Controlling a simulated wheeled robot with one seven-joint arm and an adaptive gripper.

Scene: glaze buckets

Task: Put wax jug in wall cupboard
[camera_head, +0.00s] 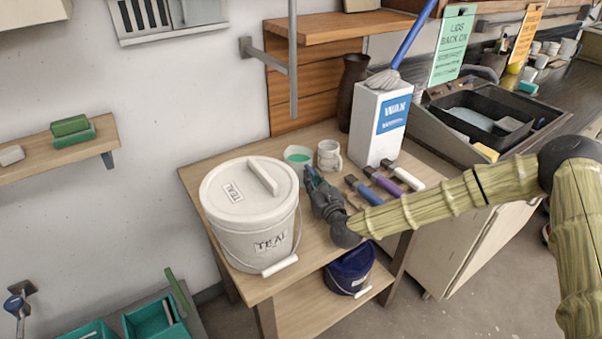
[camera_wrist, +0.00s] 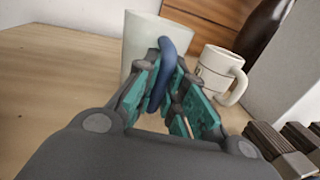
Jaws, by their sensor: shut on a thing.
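My gripper (camera_head: 318,185) is low over the wooden table and shut on the blue handle (camera_wrist: 164,75) of a pale jug. The jug (camera_wrist: 140,42) stands upright just beyond the fingers in the wrist view. In the head view the jug (camera_head: 297,154) shows green inside, and it appears to rest on the table. A tall white box (camera_head: 378,135) with a blue "WAX" label stands behind, to the right. No wall cupboard shows clearly; a white box-like edge (camera_head: 30,10) is cut off at the top left.
A large lidded "TEAL" bucket (camera_head: 245,225) stands close to the left of my gripper. A white mug (camera_head: 329,155) is right beside the jug. Several dark-headed tools (camera_head: 385,181) lie to the right.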

